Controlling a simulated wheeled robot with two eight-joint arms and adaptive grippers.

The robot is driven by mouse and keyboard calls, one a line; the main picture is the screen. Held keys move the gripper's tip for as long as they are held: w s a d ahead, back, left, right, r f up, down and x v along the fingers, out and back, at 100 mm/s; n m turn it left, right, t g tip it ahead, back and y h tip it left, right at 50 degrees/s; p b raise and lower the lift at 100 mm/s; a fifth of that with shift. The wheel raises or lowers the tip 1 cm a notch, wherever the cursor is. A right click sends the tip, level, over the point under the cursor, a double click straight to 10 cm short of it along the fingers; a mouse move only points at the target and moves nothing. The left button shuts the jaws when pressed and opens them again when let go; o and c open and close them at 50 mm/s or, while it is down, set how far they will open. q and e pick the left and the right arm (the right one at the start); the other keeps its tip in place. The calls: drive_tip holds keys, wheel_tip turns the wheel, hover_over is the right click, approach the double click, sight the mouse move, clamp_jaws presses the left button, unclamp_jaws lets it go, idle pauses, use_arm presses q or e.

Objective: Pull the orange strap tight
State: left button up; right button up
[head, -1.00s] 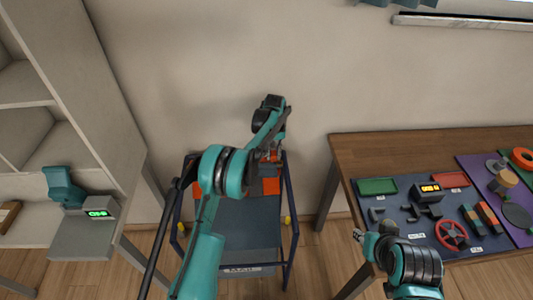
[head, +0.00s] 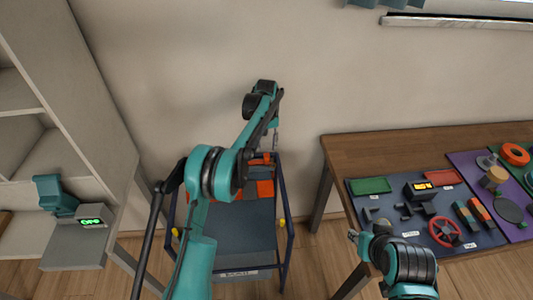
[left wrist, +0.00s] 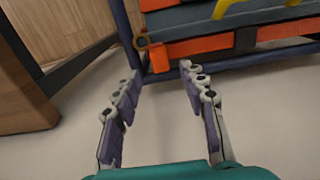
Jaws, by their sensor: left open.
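Orange parts (head: 265,189) show on the blue-framed cart (head: 283,235), partly behind my left arm. I cannot tell which of them is the strap. My left gripper (head: 275,143) is above the cart's back end, near the wall. In the left wrist view my left gripper (left wrist: 159,76) is open with nothing between its fingers. Beyond the fingertips are the cart's dark blue post (left wrist: 128,35) and an orange and grey stack (left wrist: 190,48). My right gripper (head: 354,237) is by the wooden table's front left corner, small and unclear.
The wooden table (head: 350,150) on the right holds a dark mat with trays, blocks and a red wheel (head: 445,233). A grey shelf (head: 95,130) and a device with a green display (head: 90,222) stand left. A yellow piece (left wrist: 222,8) shows above the stack.

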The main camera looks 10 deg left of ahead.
sight(266, 156)
use_arm(q)
wheel_tip(266, 156, up, 5)
drive_tip(key=shift+r, duration=0.1)
idle(0.5)
drive_tip(key=s+a+r+m+t, duration=0.1)
drive_tip(key=s+r+t, duration=0.1)
drive_tip(key=s+r, duration=0.65)
drive_tip(key=s+a+r+m+t, duration=0.15)
drive_tip(key=s+r, duration=0.35)
drive_tip(key=s, duration=0.6)
drive_tip(key=s+a+f+t, duration=0.1)
drive_tip(key=s+f+t, duration=0.1)
drive_tip(key=s, duration=0.8)
drive_tip(key=s+a+f+t, duration=0.1)
drive_tip(key=s+f, duration=0.4)
drive_tip(key=s, duration=0.4)
drive_tip(key=shift+s+f+m+t, duration=0.2)
drive_tip(key=shift+s+m+t, duration=0.15)
